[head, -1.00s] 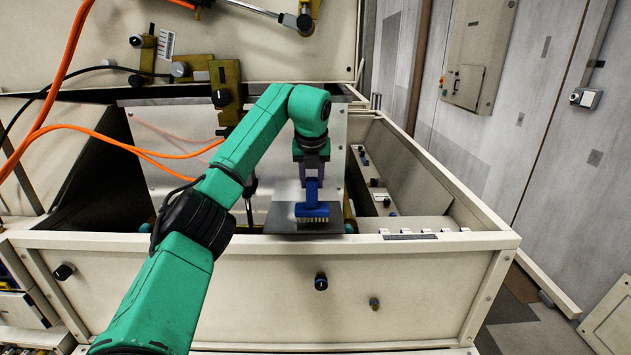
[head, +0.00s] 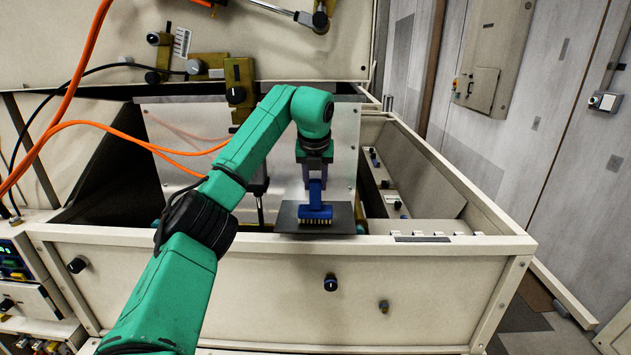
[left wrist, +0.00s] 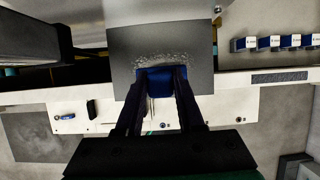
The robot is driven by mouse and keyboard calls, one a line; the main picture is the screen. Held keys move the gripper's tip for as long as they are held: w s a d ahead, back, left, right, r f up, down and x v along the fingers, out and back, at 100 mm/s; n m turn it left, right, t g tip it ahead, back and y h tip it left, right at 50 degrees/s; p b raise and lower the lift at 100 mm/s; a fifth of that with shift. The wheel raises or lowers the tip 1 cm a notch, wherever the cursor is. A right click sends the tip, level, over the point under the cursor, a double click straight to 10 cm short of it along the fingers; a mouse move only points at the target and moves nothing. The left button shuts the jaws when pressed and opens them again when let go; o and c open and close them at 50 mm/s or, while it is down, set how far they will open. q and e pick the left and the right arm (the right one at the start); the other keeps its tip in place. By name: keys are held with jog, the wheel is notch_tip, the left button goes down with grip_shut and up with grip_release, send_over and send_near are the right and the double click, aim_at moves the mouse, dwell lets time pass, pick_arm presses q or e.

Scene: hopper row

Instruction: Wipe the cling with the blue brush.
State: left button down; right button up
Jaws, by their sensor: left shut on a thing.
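My left gripper (head: 315,170) is shut on the handle of the blue brush (head: 316,212), which points bristles down. The brush is at a dark flat plate (head: 345,224) near the front wall of the open bin; whether the bristles touch the plate cannot be told. In the left wrist view the brush (left wrist: 158,84) sits between the fingertips. A pale, grainy patch, the cling (left wrist: 185,60), lies on the plate (left wrist: 125,50) just beyond the brush; part of it may be hidden under the brush. My right gripper is not in view.
The bin's front wall (head: 250,285) runs under my left arm. A light upright panel (head: 180,150) stands behind the brush. Orange cables (head: 85,122) hang at the left. A row of small blue labelled blocks (left wrist: 265,44) is right of the plate in the wrist view.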

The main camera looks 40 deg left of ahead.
pick_arm(q)
jog(key=shift+f, duration=0.25)
jog(key=shift+s+a+f, duration=0.1)
jog(key=shift+s+a, duration=0.9)
jog(key=shift+a, duration=0.1)
jog(key=shift+p, duration=0.6)
jog(key=shift+w+d+r, duration=0.2)
jog(key=shift+w+d, duration=0.2)
jog(key=shift+d, duration=0.1)
jog(key=w+d, duration=0.2)
jog(key=shift+w+d, duration=0.2)
jog(key=shift+w, duration=0.1)
jog(key=shift+s+r, duration=0.1)
jog(key=shift+d, duration=0.15)
